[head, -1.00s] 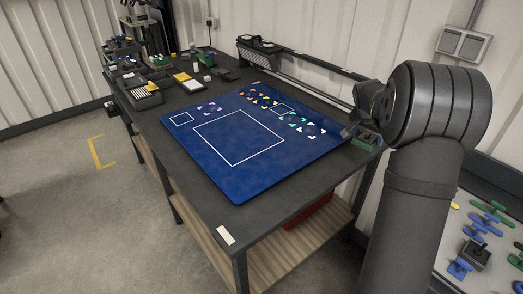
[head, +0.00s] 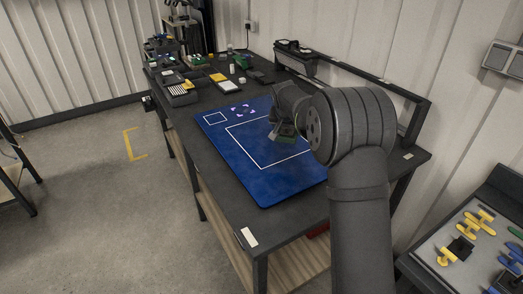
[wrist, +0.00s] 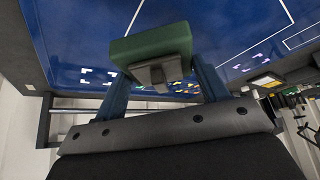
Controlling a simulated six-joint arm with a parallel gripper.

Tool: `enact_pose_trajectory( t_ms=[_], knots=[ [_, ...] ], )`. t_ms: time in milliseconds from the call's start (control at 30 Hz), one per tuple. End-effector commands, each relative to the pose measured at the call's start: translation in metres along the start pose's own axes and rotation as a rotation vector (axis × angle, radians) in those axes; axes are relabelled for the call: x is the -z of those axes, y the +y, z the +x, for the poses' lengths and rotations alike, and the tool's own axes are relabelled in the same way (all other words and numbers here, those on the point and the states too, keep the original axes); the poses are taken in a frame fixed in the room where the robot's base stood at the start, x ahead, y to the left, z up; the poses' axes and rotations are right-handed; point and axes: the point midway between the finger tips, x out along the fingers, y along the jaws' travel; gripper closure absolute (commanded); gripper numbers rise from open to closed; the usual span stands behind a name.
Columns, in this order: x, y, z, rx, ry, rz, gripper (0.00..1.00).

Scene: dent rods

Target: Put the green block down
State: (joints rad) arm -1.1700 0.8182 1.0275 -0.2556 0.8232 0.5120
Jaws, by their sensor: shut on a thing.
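My gripper (head: 284,136) is over the blue mat (head: 262,186) on the dark table, near the right part of the large white-outlined square. In the wrist view my gripper (wrist: 160,66) is shut on the green block (wrist: 150,44), which sits between the blue-grey fingertips. My arm hides the mat's right part in the head view.
Purple marks (head: 243,110) and a small white outline lie at the mat's far left. Trays and small parts crowd the table's far end, including a yellow-topped piece (head: 218,77). A side table (head: 452,238) with coloured pieces stands at right. The mat's near part is clear.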

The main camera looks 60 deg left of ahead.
Motion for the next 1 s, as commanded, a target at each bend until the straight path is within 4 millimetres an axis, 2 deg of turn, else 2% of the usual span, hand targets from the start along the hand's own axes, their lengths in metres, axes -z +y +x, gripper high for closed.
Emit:
enact_pose_trajectory(
  t_ms=[33, 200, 400, 600, 867, 1000],
  knots=[
    [-0.004, -0.013, 0.008, 0.002, -0.002, -0.005, 0.6],
    [-0.011, -0.052, 0.031, 0.001, -0.002, -0.004, 0.6],
    [-0.018, -0.087, 0.052, 0.0, 0.0, -0.002, 0.6],
    [-0.021, -0.098, 0.06, -0.001, -0.001, 0.001, 0.6],
    [-0.038, -0.097, 0.089, -0.002, -0.002, 0.0, 0.6],
    [-0.039, -0.097, 0.092, 0.0, 0.0, 0.002, 0.6]
  ],
)
